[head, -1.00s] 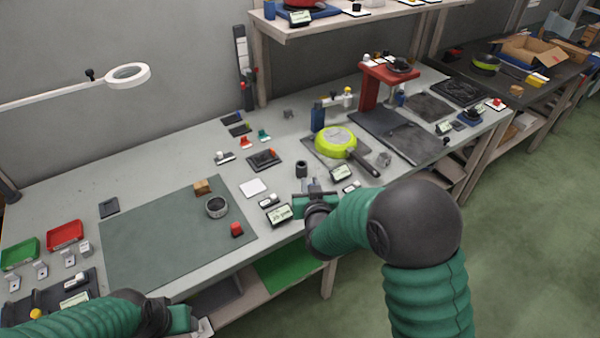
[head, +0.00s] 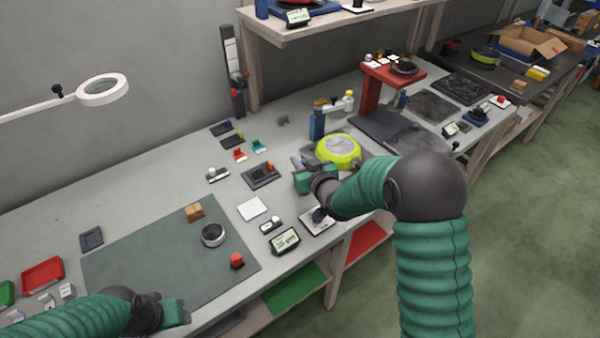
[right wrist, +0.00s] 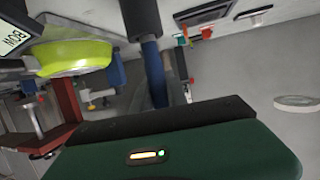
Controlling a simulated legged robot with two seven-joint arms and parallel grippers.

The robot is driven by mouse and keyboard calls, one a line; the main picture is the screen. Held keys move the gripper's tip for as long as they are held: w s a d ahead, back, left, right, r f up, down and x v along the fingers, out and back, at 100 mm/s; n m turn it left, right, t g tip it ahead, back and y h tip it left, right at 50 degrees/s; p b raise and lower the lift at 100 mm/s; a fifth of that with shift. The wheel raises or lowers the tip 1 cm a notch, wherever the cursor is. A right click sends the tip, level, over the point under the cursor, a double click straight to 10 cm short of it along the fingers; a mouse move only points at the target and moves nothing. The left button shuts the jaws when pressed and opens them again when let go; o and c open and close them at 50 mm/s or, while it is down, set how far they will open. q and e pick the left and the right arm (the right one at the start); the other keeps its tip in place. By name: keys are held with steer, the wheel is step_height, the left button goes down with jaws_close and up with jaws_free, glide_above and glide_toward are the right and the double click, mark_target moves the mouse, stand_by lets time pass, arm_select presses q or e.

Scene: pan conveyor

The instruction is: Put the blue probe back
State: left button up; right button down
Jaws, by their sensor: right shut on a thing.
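The blue probe (right wrist: 155,75) shows in the right wrist view as an upright-looking blue shaft at my right gripper's jaws. A black cylinder (right wrist: 139,18) is in line with its far end. I cannot tell whether the probe sits inside this cylinder or is only lined up with it. My right gripper (head: 299,170) is shut on the probe above the bench, left of the lime pan (head: 338,150). In the head view the gripper and forearm hide most of the probe and the cylinder. My left gripper (head: 177,312) hangs at the bench's front edge; its fingers are not clear.
A dark slotted block (head: 261,176) and a white square (head: 252,209) lie left of the right gripper. A readout (head: 285,241) and a pale plate (head: 309,226) with a dark blue piece lie nearer. The green mat (head: 140,262) has clear room.

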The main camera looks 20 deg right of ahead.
arm_select(q)
steer(key=shift+w+d+f, duration=0.3)
steer(key=shift+w, duration=0.05)
arm_select(e)
steer(key=f, duration=0.4)
steer(key=shift+w+d, duration=0.3)
arm_select(q)
steer(key=shift+s+a+r, duration=0.1)
steer(key=shift+s+a, duration=0.05)
arm_select(e)
steer(key=shift+s+a, duration=0.15)
arm_select(q)
steer(key=shift+a, duration=0.15)
arm_select(e)
steer(key=shift+a, duration=0.15)
steer(key=c, duration=1.7)
jaws_free()
steer(key=shift+f, duration=0.1)
steer(key=o, duration=0.4)
arm_select(q)
steer(key=shift+d, duration=0.2)
